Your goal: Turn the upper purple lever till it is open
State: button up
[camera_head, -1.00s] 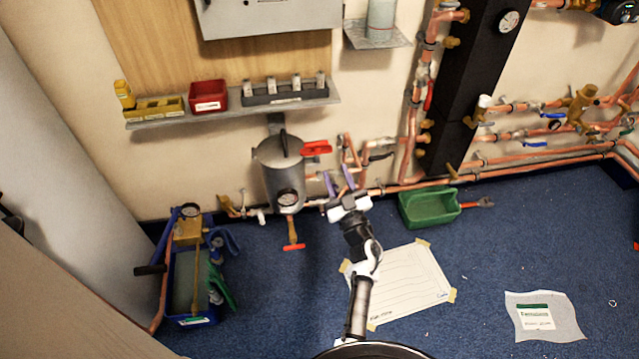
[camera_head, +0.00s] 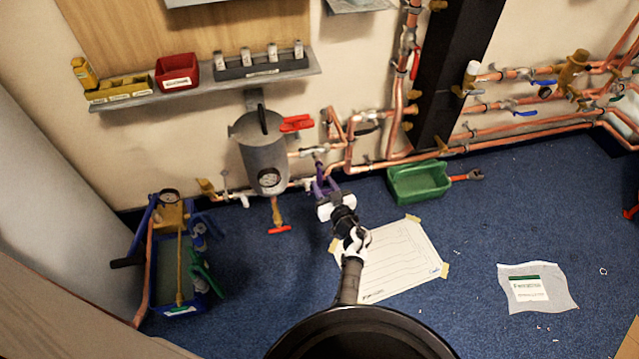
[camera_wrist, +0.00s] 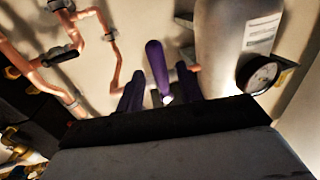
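A purple lever (camera_wrist: 157,66) shows in the middle of the wrist view. It also shows small in the head view (camera_head: 319,166), on the copper pipes to the right of the grey cylinder. My gripper (camera_head: 325,184) is in front of the pipes, just below the lever in the head picture. In the wrist view its two dark purple fingers stand apart, one on each side of the lever, with gaps visible. The gripper looks open and not closed on it. I cannot make out a second purple lever, nor tell whether this is the upper one.
The grey cylinder (camera_head: 264,153) with gauge and red handle is close left of my gripper. Copper pipes (camera_head: 375,158) run along the wall. A green bin (camera_head: 420,184) and a taped paper sheet (camera_head: 400,262) lie on the blue floor. A blue tool caddy (camera_head: 180,262) stands left.

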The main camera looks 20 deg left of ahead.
aim_at(321, 181)
jog(key=shift+b+x, duration=0.55)
jog(key=shift+x, duration=1)
jog(key=shift+c, duration=0.2)
grip_shut()
